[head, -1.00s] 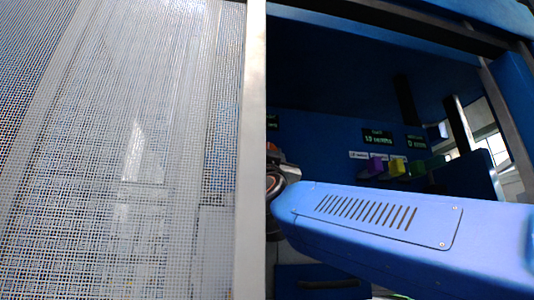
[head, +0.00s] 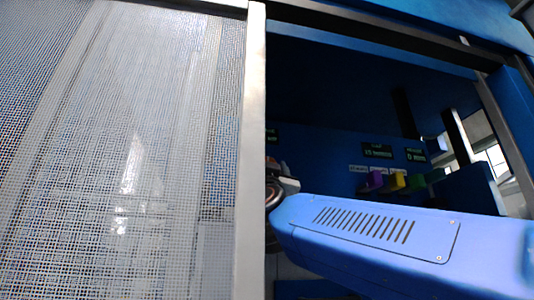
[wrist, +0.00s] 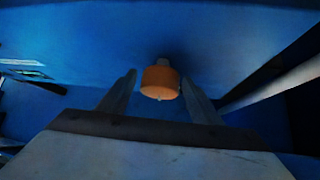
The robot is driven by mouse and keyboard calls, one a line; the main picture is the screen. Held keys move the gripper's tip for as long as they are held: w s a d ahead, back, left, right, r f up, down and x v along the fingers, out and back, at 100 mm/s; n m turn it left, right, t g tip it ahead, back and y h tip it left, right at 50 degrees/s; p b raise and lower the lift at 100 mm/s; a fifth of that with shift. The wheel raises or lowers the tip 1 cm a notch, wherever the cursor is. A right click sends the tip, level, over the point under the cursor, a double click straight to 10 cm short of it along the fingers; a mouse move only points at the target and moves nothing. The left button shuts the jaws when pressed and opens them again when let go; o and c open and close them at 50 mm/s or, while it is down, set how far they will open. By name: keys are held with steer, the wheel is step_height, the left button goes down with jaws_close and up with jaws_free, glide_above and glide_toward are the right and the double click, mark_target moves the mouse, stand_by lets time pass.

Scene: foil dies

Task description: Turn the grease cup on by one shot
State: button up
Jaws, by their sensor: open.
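An orange round cap (wrist: 160,82), which looks like the grease cup, stands out from a blue surface in the wrist view. My gripper (wrist: 159,80) is open, with one finger on each side of the cap. Gaps seem to show between the fingers and the cap, though I cannot tell how far the fingertips reach along it. The cap is not visible in the head view, where my blue arm and a pale post cover much of the lower middle.
A mesh guard (head: 120,150) fills the left of the head view, edged by a pale post (head: 250,150). A dark bar (wrist: 265,80) runs right of my gripper.

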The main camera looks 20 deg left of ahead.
step_height(320, 180, up, 9)
steer(key=shift+r, duration=0.2)
stand_by(0.3)
steer(key=shift+d, duration=0.1)
stand_by(0.6)
